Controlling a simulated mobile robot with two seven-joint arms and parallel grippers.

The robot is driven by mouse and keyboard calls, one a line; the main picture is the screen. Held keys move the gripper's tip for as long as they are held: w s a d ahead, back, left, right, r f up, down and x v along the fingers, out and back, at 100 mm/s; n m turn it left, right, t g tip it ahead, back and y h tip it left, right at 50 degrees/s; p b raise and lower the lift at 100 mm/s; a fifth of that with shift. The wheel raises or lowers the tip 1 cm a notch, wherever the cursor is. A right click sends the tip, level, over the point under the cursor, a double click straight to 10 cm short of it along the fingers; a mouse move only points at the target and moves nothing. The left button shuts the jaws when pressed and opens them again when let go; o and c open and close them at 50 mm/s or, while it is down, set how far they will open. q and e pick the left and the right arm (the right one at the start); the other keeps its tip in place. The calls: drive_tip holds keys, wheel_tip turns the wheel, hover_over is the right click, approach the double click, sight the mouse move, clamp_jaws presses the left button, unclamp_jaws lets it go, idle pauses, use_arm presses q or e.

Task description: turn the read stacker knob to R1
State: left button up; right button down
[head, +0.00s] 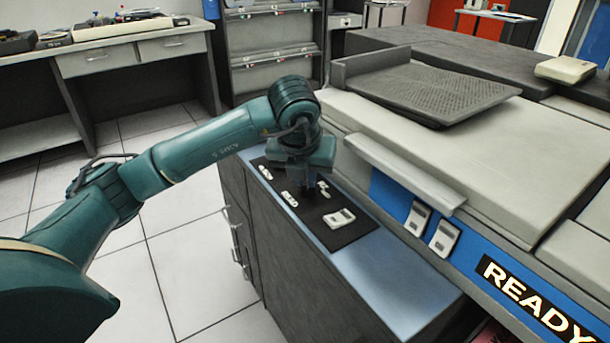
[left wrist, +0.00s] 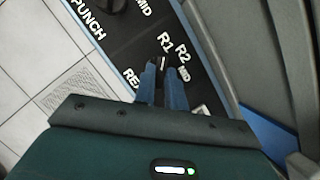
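The black control panel (head: 308,213) lies on the blue-grey top of the low cabinet. The left wrist view shows its white labels R1, R2, MID and part of READ. The read stacker knob (left wrist: 162,62) is black on black, with a short white line showing between my fingertips. My left gripper (left wrist: 164,70) points down at it, one fingertip on each side with a narrow gap. Whether the fingers touch the knob is unclear. In the head view my left gripper (head: 311,188) is low over the panel, and the arm's end hides the knob. My right gripper is not in view.
A second black knob (left wrist: 116,5) by the PUNCH label is cut off at the top of the left wrist view. A white switch (head: 339,218) sits on the panel's near part. The machine's blue front (head: 390,192) and grey ledge (head: 405,172) rise close on the right.

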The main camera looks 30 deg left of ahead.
use_arm(q)
drive_tip(key=o, duration=0.4)
